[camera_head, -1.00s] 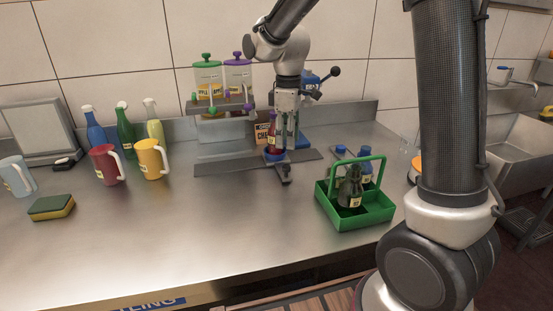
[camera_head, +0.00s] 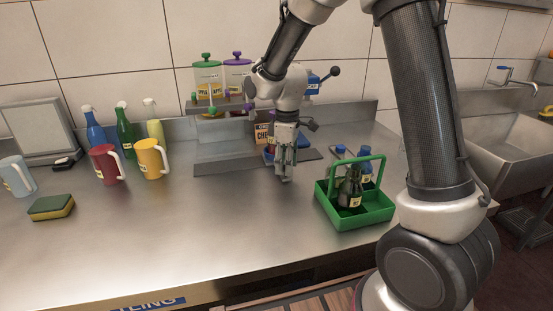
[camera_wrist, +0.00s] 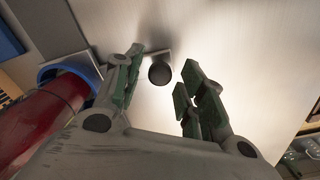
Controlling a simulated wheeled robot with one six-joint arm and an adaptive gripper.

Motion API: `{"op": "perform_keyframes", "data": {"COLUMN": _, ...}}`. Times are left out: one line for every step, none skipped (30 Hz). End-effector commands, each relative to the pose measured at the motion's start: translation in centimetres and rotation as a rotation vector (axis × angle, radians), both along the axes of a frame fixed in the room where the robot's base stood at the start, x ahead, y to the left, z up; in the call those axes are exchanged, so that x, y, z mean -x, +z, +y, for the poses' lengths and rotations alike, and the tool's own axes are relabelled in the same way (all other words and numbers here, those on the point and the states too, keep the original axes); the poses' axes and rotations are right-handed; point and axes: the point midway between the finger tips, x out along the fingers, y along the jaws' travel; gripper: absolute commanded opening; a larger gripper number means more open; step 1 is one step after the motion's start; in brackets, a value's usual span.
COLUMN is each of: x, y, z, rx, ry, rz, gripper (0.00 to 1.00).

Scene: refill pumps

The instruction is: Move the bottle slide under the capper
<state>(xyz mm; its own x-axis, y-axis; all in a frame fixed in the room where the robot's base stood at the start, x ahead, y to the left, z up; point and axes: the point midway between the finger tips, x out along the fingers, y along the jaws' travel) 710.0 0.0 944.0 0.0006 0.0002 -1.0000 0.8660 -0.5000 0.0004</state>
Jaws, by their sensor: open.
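The bottle slide shows in the wrist view as a blue holder (camera_wrist: 68,68) with a red bottle (camera_wrist: 40,125) in it, at the left. A short grey bar with a dark round knob (camera_wrist: 160,73) shows between my fingers. My gripper (camera_head: 284,174) is open, pointing down in front of the slide; the wrist view shows its green-padded fingers (camera_wrist: 163,80) on either side of the knob. I cannot tell whether they touch it. In the head view my gripper hides most of the slide. The blue capper (camera_head: 313,85) stands behind with its black-knobbed lever (camera_head: 334,71) out to the right.
A dark rail plate (camera_head: 225,167) runs left to right. Green-lidded (camera_head: 207,78) and purple-lidded (camera_head: 238,75) dispensers stand behind it. A green bottle carrier (camera_head: 353,212) is at the right. The front counter is clear.

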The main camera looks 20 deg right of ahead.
Motion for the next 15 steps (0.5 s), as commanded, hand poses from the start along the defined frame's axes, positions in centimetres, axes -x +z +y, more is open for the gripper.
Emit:
{"op": "perform_keyframes", "data": {"x": 0.00, "y": 0.00, "z": 0.00, "rx": 0.000, "ry": 0.000, "rz": 0.000, "gripper": 0.40}}
{"op": "perform_keyframes", "data": {"x": 0.00, "y": 0.01, "z": 0.00, "rx": 0.000, "ry": 0.000, "rz": 0.000, "gripper": 0.40}}
{"op": "perform_keyframes", "data": {"x": 0.00, "y": 0.01, "z": 0.00, "rx": 0.000, "ry": 0.000, "rz": 0.000, "gripper": 0.38}}
{"op": "perform_keyframes", "data": {"x": 0.00, "y": 0.01, "z": 0.00, "rx": 0.000, "ry": 0.000, "rz": 0.000, "gripper": 0.33}}
{"op": "perform_keyframes", "data": {"x": 0.00, "y": 0.01, "z": 0.00, "rx": 0.000, "ry": 0.000, "rz": 0.000, "gripper": 0.27}}
{"op": "perform_keyframes", "data": {"x": 0.00, "y": 0.02, "z": 0.00, "rx": 0.000, "ry": 0.000, "rz": 0.000, "gripper": 0.20}}
{"op": "perform_keyframes", "data": {"x": 0.00, "y": 0.02, "z": 0.00, "rx": 0.000, "ry": 0.000, "rz": 0.000, "gripper": 0.15}}
{"op": "perform_keyframes", "data": {"x": 0.00, "y": 0.02, "z": 0.00, "rx": 0.000, "ry": 0.000, "rz": 0.000, "gripper": 0.09}}
{"op": "perform_keyframes", "data": {"x": 0.00, "y": 0.02, "z": 0.00, "rx": 0.000, "ry": 0.000, "rz": 0.000, "gripper": 0.06}}
{"op": "perform_keyframes", "data": {"x": 0.00, "y": 0.02, "z": 0.00, "rx": 0.000, "ry": 0.000, "rz": 0.000, "gripper": 0.06}}
{"op": "perform_keyframes", "data": {"x": 0.00, "y": 0.02, "z": 0.00, "rx": 0.000, "ry": 0.000, "rz": 0.000, "gripper": 0.06}}
{"op": "perform_keyframes", "data": {"x": 0.00, "y": 0.02, "z": 0.00, "rx": 0.000, "ry": 0.000, "rz": 0.000, "gripper": 0.06}}
{"op": "perform_keyframes", "data": {"x": 0.00, "y": 0.03, "z": -0.01, "rx": 0.000, "ry": 0.000, "rz": 0.000, "gripper": 0.06}}
{"op": "perform_keyframes", "data": {"x": 0.00, "y": 0.03, "z": -0.07, "rx": 0.000, "ry": 0.000, "rz": 0.000, "gripper": 0.06}}
{"op": "perform_keyframes", "data": {"x": -0.01, "y": 0.03, "z": -0.22, "rx": 0.000, "ry": 0.000, "rz": 0.000, "gripper": 0.06}}
